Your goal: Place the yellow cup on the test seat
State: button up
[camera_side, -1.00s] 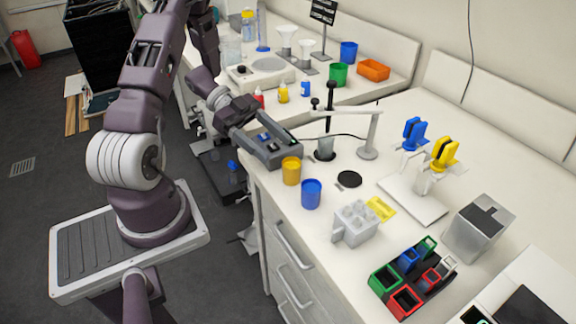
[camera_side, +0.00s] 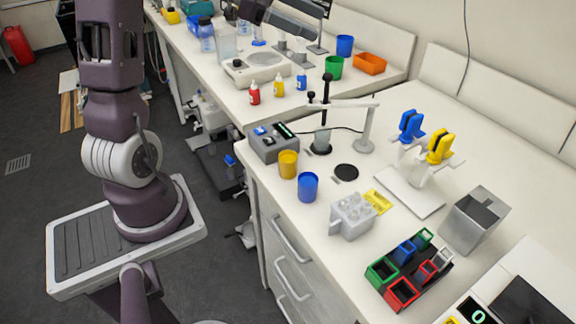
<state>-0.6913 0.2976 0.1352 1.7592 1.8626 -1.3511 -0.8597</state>
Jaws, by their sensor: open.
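The yellow cup (camera_side: 288,165) stands upright on the bench near its left edge, just in front of a grey box with a small display (camera_side: 274,144). A flat black round disc (camera_side: 346,172) lies to its right with nothing on it. No marking I can read tells which spot is the test seat. My gripper (camera_side: 292,22) is dark grey and partly cut off at the top edge, over the back bench and far from the yellow cup. It is open and holds nothing that I can see; its fingertips are not clear.
A blue cup (camera_side: 308,187) stands close to the yellow cup. A stand with a white arm (camera_side: 366,128) rises behind the disc. A grey block with holes (camera_side: 351,216) and a yellow label (camera_side: 377,201) are nearer. Coloured bins (camera_side: 403,293) and a metal box (camera_side: 474,220) lie right.

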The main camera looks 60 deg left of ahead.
jog(key=w+a+r+n+t+y, duration=0.5)
jog(key=w+r+n+y, duration=0.15)
jog(key=w, duration=0.35)
jog(key=n+g+y, duration=0.3)
jog(key=n+g, duration=1.2)
jog(key=n, duration=0.3)
send_over(289, 154)
jog(key=s+d, duration=0.2)
jog(key=d, duration=0.1)
notch_tip(289, 154, down, 8)
jog(key=shift+y, duration=0.25)
jog(key=f, duration=0.8)
jog(key=a+f, duration=0.1)
jog(key=f, duration=0.7)
jog(key=w+f, duration=0.1)
jog(key=f, duration=0.7)
jog(key=shift+a+f, duration=0.3)
jog(key=shift+f, duration=0.05)
grip_shut()
jog(key=shift+r, duration=0.45)
notch_tip(289, 154, up, 9)
jog(key=w+d, duration=0.6)
jog(key=w, duration=0.4)
jog(key=f, duration=0.3)
jog(key=w+f, duration=0.1)
jog(key=f, duration=0.2)
jog(key=d+f, duration=0.1)
jog(key=f, duration=0.2)
jog(key=shift+w+f, duration=0.1)
jog(key=shift+w, duration=0.3)
